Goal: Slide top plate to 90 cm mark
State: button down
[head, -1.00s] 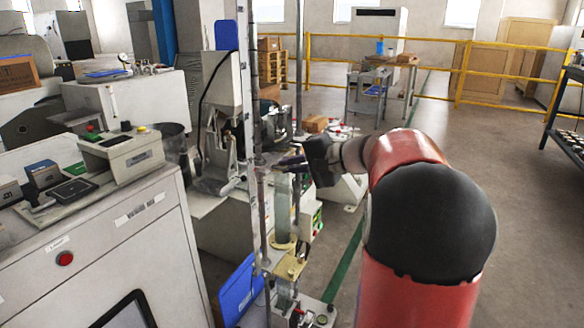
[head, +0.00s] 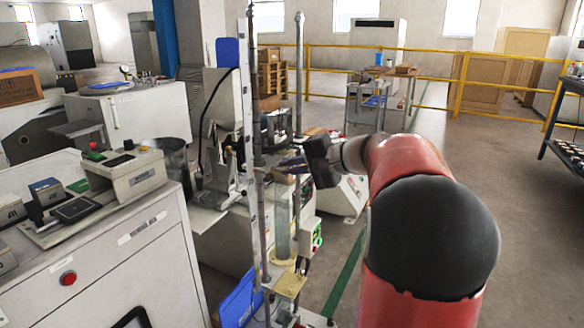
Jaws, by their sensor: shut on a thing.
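The test stand has upright metal rods (head: 299,70) and a tall pale ruler strip (head: 250,140); its markings are too small to read. A top plate (head: 268,161) sits across the rods at about mid-height, partly hidden. My gripper (head: 294,166) reaches in from the right at the plate's level and is shut at its right edge. The exact contact is small and dark. A lower brass-coloured plate (head: 290,284) sits near the stand's foot, with a glassy column (head: 281,225) above it.
A white cabinet with a control box (head: 125,170) stands left of the stand. A blue panel (head: 240,300) leans by its base. A machine with green and red buttons (head: 316,236) is close behind. Open floor (head: 450,150) lies right, before a yellow railing (head: 430,85).

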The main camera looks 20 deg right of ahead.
jog(key=shift+r, duration=0.1)
jog(key=shift+r+p, duration=1.3)
jog(key=shift+r, duration=1.6)
notch_tip(320, 180, up, 6)
jog(key=shift+r, duration=0.1)
jog(key=shift+r, duration=2.9)
jog(key=c, duration=1.6)
grip_release()
jog(key=shift+o, duration=0.2)
